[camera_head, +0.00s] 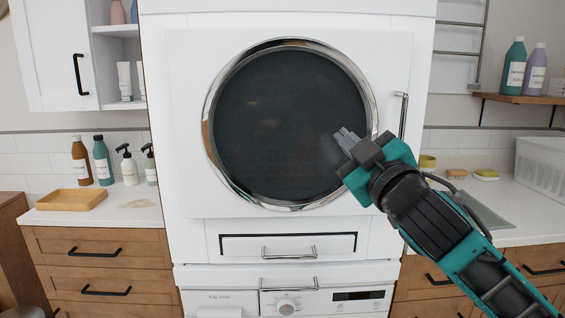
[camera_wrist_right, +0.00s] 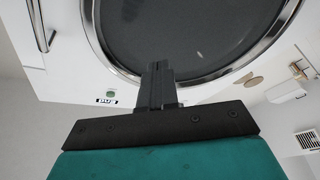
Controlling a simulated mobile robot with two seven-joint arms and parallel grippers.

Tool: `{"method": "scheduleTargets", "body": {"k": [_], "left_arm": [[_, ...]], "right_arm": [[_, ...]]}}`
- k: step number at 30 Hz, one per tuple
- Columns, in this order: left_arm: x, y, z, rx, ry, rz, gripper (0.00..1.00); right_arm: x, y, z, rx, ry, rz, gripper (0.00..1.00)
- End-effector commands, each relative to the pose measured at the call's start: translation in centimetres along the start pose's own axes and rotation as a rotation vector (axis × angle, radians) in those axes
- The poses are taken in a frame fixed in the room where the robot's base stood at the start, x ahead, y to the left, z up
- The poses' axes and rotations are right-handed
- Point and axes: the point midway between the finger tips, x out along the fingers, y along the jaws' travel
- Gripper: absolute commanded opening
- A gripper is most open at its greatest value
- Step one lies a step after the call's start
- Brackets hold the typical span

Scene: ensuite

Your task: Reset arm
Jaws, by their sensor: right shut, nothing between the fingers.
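My right arm comes in from the lower right in the head view. Its gripper (camera_head: 347,139) is in front of the right part of the round dark door of a white machine (camera_head: 180,120). The gripper is shut and empty, its fingers together. The right wrist view also shows the closed fingers (camera_wrist_right: 158,72) pointing toward the door glass (camera_wrist_right: 190,35). I cannot tell whether the fingertips touch the glass. The round door (camera_head: 285,120) is closed, with a chrome rim. My left gripper is not in view.
A vertical handle (camera_head: 403,115) is on the machine right of the door. A lower appliance with a knob (camera_head: 288,305) is below. The left counter holds a wooden tray (camera_head: 72,199) and several bottles. The right counter holds a white basket (camera_head: 541,168), sponges and a sink area.

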Motion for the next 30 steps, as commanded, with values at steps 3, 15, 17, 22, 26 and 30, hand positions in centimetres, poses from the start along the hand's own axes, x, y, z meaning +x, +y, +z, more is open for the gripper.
{"method": "scheduleTargets", "body": {"k": [3,15,17,22,26,30], "left_arm": [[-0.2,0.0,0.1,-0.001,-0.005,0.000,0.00],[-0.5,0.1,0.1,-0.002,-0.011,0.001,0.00],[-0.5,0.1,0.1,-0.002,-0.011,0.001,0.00],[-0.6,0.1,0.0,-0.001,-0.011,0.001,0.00],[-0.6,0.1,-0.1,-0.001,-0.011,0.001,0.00],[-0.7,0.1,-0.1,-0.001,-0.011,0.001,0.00]], "right_arm": [[-1.5,-4.4,5.2,0.104,-0.083,-0.068,0.00],[-12.6,-17.1,20.0,0.412,-0.390,-0.187,0.00],[-15.1,-18.8,21.9,0.454,-0.443,-0.194,0.00],[-23.3,-23.2,26.5,0.557,-0.606,-0.201,0.00],[-29.8,-25.8,28.8,0.614,-0.723,-0.198,0.00],[-34.9,-27.3,30.1,0.648,-0.814,-0.191,0.00]]}}
